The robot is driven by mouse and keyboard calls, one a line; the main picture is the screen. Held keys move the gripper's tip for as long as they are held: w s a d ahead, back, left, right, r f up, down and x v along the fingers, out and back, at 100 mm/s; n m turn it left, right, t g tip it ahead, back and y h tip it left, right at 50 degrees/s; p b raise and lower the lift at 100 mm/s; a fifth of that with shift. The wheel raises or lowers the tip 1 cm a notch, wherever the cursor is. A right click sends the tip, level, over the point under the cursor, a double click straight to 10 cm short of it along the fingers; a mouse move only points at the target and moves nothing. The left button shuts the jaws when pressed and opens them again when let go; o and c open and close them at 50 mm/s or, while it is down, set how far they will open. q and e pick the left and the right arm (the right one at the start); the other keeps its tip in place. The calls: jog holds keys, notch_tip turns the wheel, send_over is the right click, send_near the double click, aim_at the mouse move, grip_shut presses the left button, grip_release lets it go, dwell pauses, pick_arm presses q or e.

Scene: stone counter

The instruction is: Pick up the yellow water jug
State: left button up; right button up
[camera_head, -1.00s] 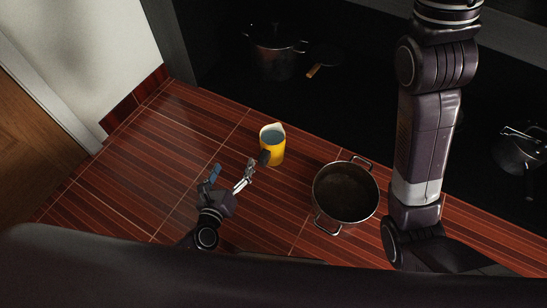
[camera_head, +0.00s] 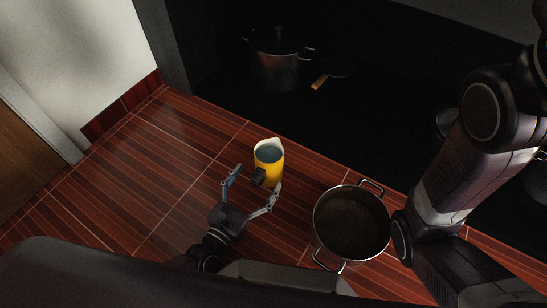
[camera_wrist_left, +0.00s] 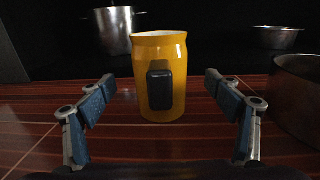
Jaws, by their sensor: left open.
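The yellow water jug (camera_head: 269,158) stands upright on the red-brown striped counter, with a dark handle facing my left gripper. In the left wrist view the jug (camera_wrist_left: 147,104) is in the middle, its black handle (camera_wrist_left: 160,86) turned to the camera. My left gripper (camera_head: 254,188) is open just in front of the jug, one finger to each side of the handle's line. In the wrist view the open fingers (camera_wrist_left: 160,88) frame the jug without touching it. My right gripper is not in view.
A steel pot (camera_head: 351,222) with two handles stands close to the right of the jug. Behind, on a dark surface, are a lidded pot (camera_head: 277,68) and a pan with a wooden handle (camera_head: 320,81). The counter left of the jug is clear.

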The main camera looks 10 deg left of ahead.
aim_at(270, 159)
pick_arm(q)
jog(key=shift+b+x, duration=0.45)
jog(key=shift+x, duration=0.55)
jog(key=b+x, duration=0.2)
jog(key=x, duration=0.1)
jog(key=b+x, duration=0.1)
jog(key=x, duration=0.1)
jog(key=shift+f, duration=0.3)
jog(key=shift+w+d+r, duration=0.1)
jog(key=shift+w+d, duration=0.05)
jog(key=shift+w, duration=0.2)
jog(key=c, duration=2.2)
jog(key=shift+r, duration=0.2)
